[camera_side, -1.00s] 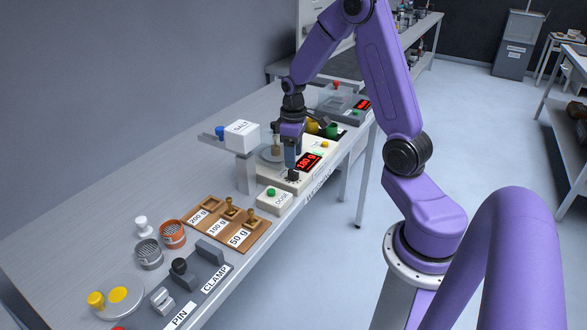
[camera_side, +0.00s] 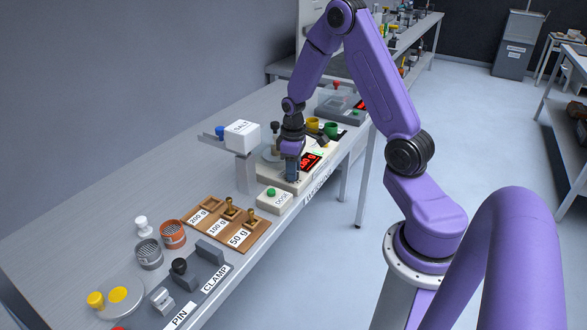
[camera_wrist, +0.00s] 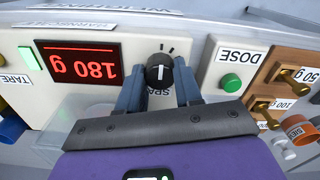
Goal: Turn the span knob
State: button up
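The span knob (camera_wrist: 159,72) is a black round knob with a white pointer line. In the wrist view it stands on the cream scale housing (camera_wrist: 125,45), right of the red display (camera_wrist: 80,63), which reads 180 g upside down. The knob's label is partly hidden by the fingers. My gripper (camera_wrist: 160,88) is open, one finger on each side of the knob; contact cannot be made out. In the side view my gripper (camera_side: 291,178) points down onto the housing's front and hides the knob.
The DOSE box with a green button (camera_wrist: 231,83) stands beside the housing. A wooden weight tray (camera_side: 247,238) lies nearer the camera. The white SALT hopper (camera_side: 242,136) rises left of my gripper. Cups (camera_side: 330,129) stand behind.

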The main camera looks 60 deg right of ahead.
jog(key=shift+m, duration=2.9)
jog(key=o, duration=1)
jog(key=shift+o, duration=0.2)
jog(key=shift+r, duration=0.1)
notch_tip(320, 180, up, 17)
jog(key=shift+r, duration=0.15)
